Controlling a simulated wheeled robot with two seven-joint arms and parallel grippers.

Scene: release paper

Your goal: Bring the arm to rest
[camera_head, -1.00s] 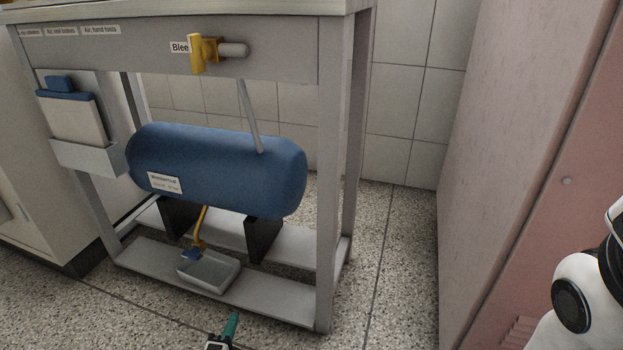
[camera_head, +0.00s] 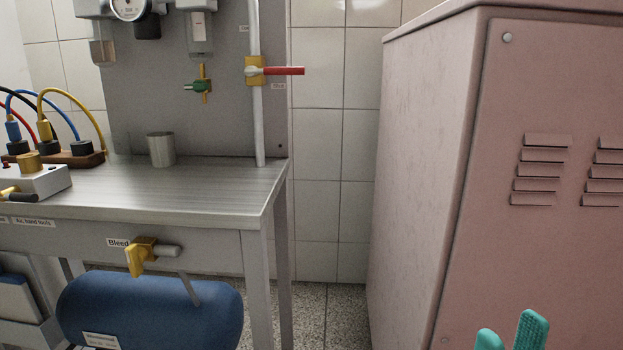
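My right gripper (camera_head: 510,333) shows at the bottom right edge as two teal fingertips. The fingertips stand apart with nothing visible between them. They appear in front of the pink cabinet (camera_head: 415,130). The rest of the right gripper and its arm are below the picture. My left gripper is not in view.
A metal workbench (camera_head: 200,190) stands at left, with a metal cup (camera_head: 161,149) and cabled plugs on top. A yellow bleed valve (camera_head: 140,256) is on its front, above a blue tank (camera_head: 150,310). A red-handled valve (camera_head: 283,71) is on the upright pipe. A floor gap separates bench and cabinet.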

